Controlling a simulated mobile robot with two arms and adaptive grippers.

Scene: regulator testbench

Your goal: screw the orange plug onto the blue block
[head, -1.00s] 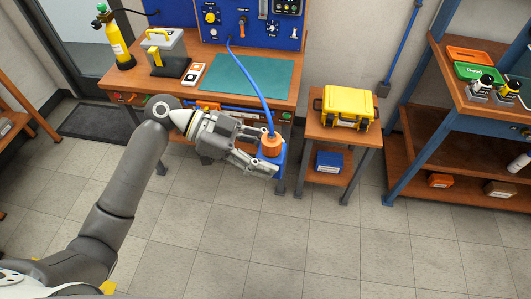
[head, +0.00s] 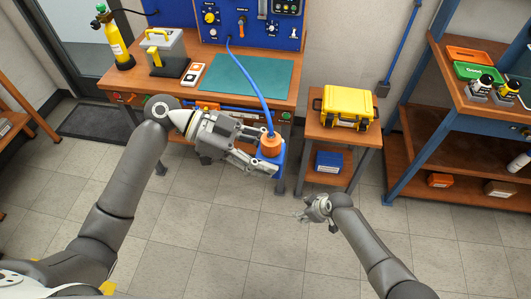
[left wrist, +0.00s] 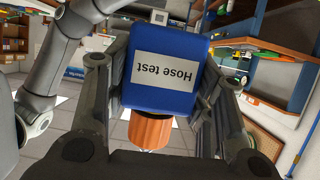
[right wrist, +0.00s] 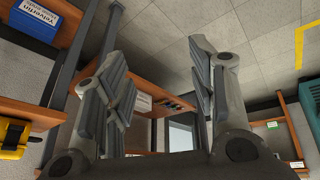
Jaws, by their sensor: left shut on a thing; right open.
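The blue block (head: 271,162) is held in the air in front of the workbench by my left gripper (head: 262,160), which is shut on its sides. In the left wrist view the block (left wrist: 158,95) carries a "Hose test" label. The orange plug (head: 271,143) is at the block's top, with the blue hose (head: 258,85) rising from it. The plug also shows in the left wrist view (left wrist: 149,130). I cannot tell how far it is screwed on. My right gripper (head: 310,208) is open and empty, below and right of the block; its spread fingers show in the right wrist view (right wrist: 162,90).
The workbench (head: 290,62) with a green mat (head: 245,75) stands behind. A side table (head: 345,131) with a yellow case (head: 344,106) is right of the block. A shelf (head: 450,158) stands farther right. The floor in front is clear.

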